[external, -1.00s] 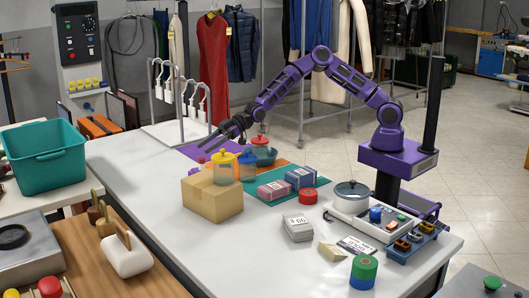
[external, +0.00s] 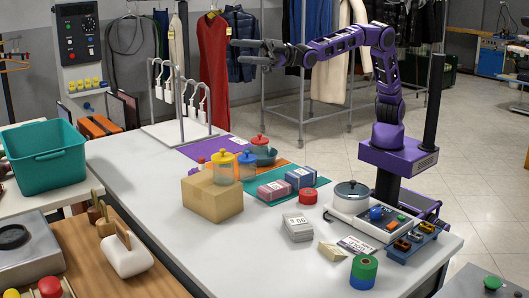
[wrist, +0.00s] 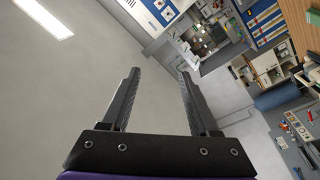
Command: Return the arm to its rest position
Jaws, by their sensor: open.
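My gripper (external: 236,52) is raised high above the table (external: 180,240), pointing left in the external view, in front of the hanging clothes. It is open, with nothing between its fingers. In the wrist view, the two dark fingers (wrist: 160,88) stand apart, with wall and ceiling beyond them. My purple arm goes up from its base at the table's right side, then runs level to the left.
On the table are a cardboard box (external: 212,200), jars with yellow (external: 223,168) and red lids, a pot (external: 351,195) on a white appliance, tape rolls (external: 363,272) and a hanger stand (external: 182,112). A teal bin (external: 45,155) stands left. The air around my gripper looks clear.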

